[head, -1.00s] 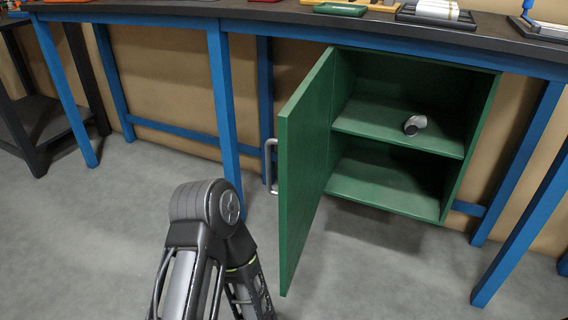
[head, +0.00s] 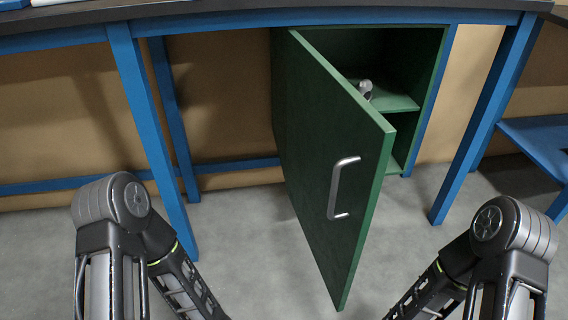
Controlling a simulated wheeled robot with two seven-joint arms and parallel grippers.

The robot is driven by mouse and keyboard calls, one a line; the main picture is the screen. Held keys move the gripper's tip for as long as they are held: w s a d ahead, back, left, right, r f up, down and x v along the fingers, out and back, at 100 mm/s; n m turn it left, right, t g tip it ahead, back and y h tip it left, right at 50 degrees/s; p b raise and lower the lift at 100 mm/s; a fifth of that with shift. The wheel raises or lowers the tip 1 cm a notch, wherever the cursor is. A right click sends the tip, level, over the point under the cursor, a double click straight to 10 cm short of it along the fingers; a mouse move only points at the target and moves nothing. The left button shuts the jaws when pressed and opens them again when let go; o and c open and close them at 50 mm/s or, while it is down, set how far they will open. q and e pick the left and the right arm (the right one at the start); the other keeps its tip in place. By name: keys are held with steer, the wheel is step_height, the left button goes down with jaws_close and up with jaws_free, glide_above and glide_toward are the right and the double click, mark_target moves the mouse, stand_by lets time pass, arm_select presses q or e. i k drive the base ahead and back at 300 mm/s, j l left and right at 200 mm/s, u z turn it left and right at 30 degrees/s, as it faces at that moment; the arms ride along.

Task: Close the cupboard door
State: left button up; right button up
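The green cupboard (head: 433,75) hangs under the dark worktop. Its green door (head: 322,130) is hinged on the left and stands open, swung out toward me, with its outer face and metal handle (head: 338,188) in sight. The door hides much of the inside. Part of a shelf (head: 398,103) shows past the door's edge, with a grey metal piece (head: 365,88) on it. My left arm is at the lower left and my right arm at the lower right, both apart from the door. Both grippers are below the picture, out of view.
Blue bench legs stand to the left (head: 150,130) and right (head: 485,115) of the cupboard. A blue low shelf (head: 540,145) is at the far right. The grey floor (head: 255,240) left of the door is clear.

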mark_target(339, 147)
steer(key=k+u, duration=0.25)
steer(key=u, duration=0.15)
steer(key=k+u, duration=0.35)
steer(key=k+j+u, duration=0.15)
steer(key=u, duration=0.25)
